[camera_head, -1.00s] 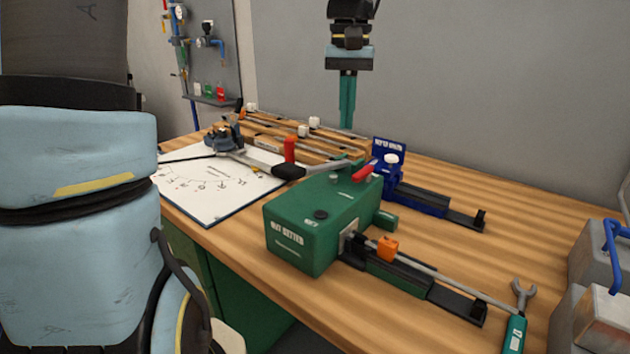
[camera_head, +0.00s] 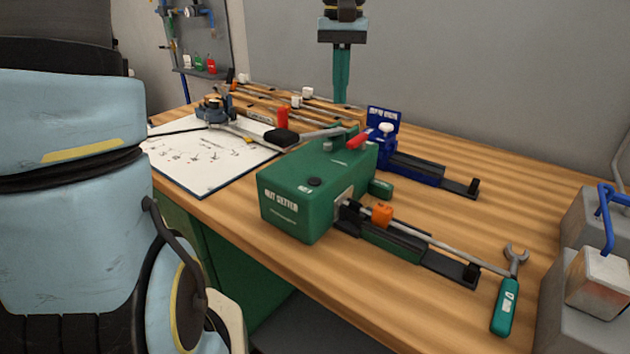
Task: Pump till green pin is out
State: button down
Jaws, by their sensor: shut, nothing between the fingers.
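The green box device (camera_head: 318,195) stands on the wooden bench. A metal lever with a black grip (camera_head: 281,137) reaches left from its top. A short red handle (camera_head: 358,139) also sits on top. A green stub (camera_head: 381,187) shows at the box's right side; I cannot tell whether it is the green pin. A metal rod with an orange block (camera_head: 382,214) extends from the front along a dark rail. My gripper (camera_head: 341,101) points down, shut and empty, above and behind the box, apart from the lever in the picture.
A blue device (camera_head: 383,138) with a dark rail stands behind the green box. A white sheet (camera_head: 200,160) lies left. Bars and clamps fill the back left. Bench right of the blue device is clear.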

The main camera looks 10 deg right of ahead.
aim_at(337, 129)
jog(key=shift+f+b, duration=1.4)
jog(key=shift+f, duration=1.5)
jog(key=shift+s+a+f+b, duration=0.15)
jog(key=shift+f+b, duration=0.3)
jog(key=shift+f, duration=0.15)
jog(key=shift+r+p, duration=1.05)
jog(key=shift+r, duration=0.15)
